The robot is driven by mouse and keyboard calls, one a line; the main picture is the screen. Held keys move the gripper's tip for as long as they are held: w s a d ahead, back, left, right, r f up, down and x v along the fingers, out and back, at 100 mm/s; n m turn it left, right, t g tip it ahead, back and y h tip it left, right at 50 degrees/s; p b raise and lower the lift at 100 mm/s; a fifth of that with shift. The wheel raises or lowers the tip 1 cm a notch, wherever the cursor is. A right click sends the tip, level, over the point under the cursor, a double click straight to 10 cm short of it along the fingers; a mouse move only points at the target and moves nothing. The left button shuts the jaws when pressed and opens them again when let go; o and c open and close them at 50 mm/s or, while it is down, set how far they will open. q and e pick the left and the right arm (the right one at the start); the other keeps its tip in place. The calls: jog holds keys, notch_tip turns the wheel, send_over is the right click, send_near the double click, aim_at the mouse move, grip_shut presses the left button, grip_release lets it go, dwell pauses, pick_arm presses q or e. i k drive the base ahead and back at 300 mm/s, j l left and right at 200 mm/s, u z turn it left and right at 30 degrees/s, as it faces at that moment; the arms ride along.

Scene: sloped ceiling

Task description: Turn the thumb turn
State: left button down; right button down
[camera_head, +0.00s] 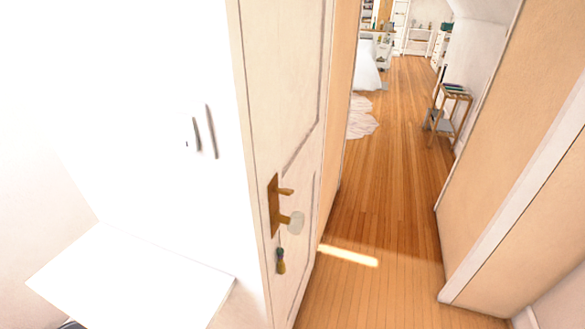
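A white panelled door (285,90) stands open, seen at a steep angle near the middle of the head view. On it is an upright brass plate (273,208). A small brass piece, which looks like the thumb turn (286,192), sticks out sideways from the plate's upper part. Below it is a pale rounded knob (296,223) on a brass stem. A small dark and brass item (281,262) hangs lower on the door; I cannot tell what it is. Neither of my grippers is in view.
A white flat surface (130,280) juts out at lower left, before an overexposed wall with dark slim fittings (211,130). Right of the door, a clear wooden floor (385,190) runs back to a small wooden stand (448,110) and a pale rug (361,118). A wall edge (520,190) bounds the right.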

aim_at(284, 191)
jog(key=l, duration=1.75)
